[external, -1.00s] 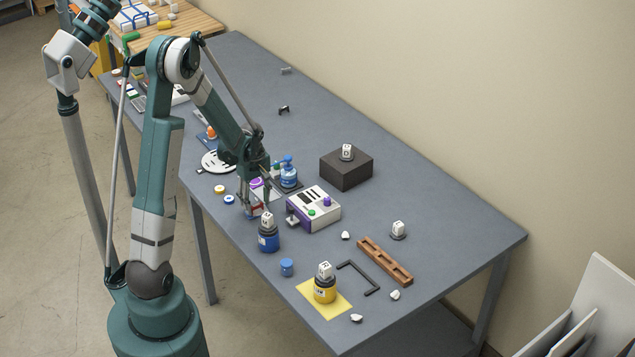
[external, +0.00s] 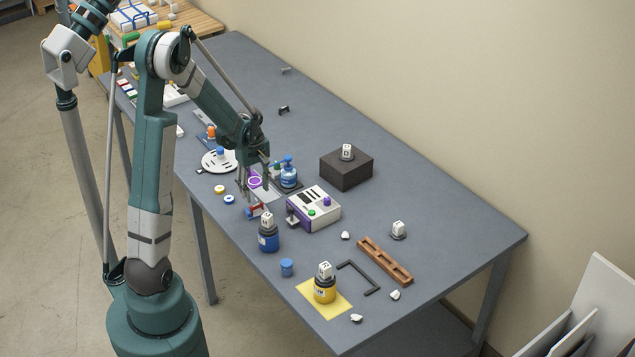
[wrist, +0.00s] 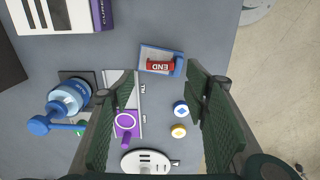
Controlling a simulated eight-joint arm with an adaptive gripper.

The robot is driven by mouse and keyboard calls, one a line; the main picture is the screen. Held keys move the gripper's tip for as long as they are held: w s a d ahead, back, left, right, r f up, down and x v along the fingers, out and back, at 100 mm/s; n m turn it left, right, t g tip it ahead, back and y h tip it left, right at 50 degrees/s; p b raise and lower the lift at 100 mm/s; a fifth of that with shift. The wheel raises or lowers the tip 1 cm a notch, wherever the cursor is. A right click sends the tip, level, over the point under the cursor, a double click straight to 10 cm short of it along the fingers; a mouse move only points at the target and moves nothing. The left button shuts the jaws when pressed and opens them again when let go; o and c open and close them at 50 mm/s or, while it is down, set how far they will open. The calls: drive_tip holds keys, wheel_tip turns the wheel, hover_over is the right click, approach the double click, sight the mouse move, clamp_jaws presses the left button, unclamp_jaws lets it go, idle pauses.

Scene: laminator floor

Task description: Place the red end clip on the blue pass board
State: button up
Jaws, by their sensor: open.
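The red end clip (wrist: 159,66), marked END, lies on or over a small pale board with blue edges (wrist: 146,50) in the wrist view. I take this board for the blue pass board; I cannot tell whether the clip is fully seated. In the external view the red clip (external: 257,210) shows near the table's left edge, behind the blue bottle. My gripper (external: 255,192) is above the clip. In the wrist view its fingers (wrist: 162,72) are wide apart with nothing between them, the clip lying beyond their tips.
A white machine (external: 314,209) and a blue bottle (external: 268,237) stand near the clip. A blue pump bottle (external: 289,174), a purple ring (wrist: 125,121) and a slotted white disc (external: 217,161) are close to my gripper. A dark block (external: 346,169) stands farther right. The back of the table is mostly clear.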

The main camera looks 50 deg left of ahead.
wheel_tip(320, 180, up, 7)
idle(0.5)
idle(0.6)
drive_tip(key=shift+r, duration=0.1)
drive_tip(key=s+d+r+m+t+y, duration=0.15)
drive_tip(key=d+r+m, duration=0.25)
drive_tip(key=d+r, duration=0.4)
drive_tip(key=s+d+r+m+t+h, duration=0.15)
drive_tip(key=d+r+m, duration=0.3)
drive_tip(key=d, duration=0.65)
drive_tip(key=s+d+r+m+t, duration=0.2)
drive_tip(key=s+d+m, duration=0.2)
drive_tip(key=d, duration=0.4)
drive_tip(key=s+d+r+m+t, duration=0.2)
drive_tip(key=s+d+r+m, duration=0.1)
drive_tip(key=s+d+m, duration=0.2)
drive_tip(key=s+d, duration=0.2)
drive_tip(key=d, duration=0.1)
drive_tip(key=shift+s+m, duration=0.1)
drive_tip(key=shift+m, duration=0.15)
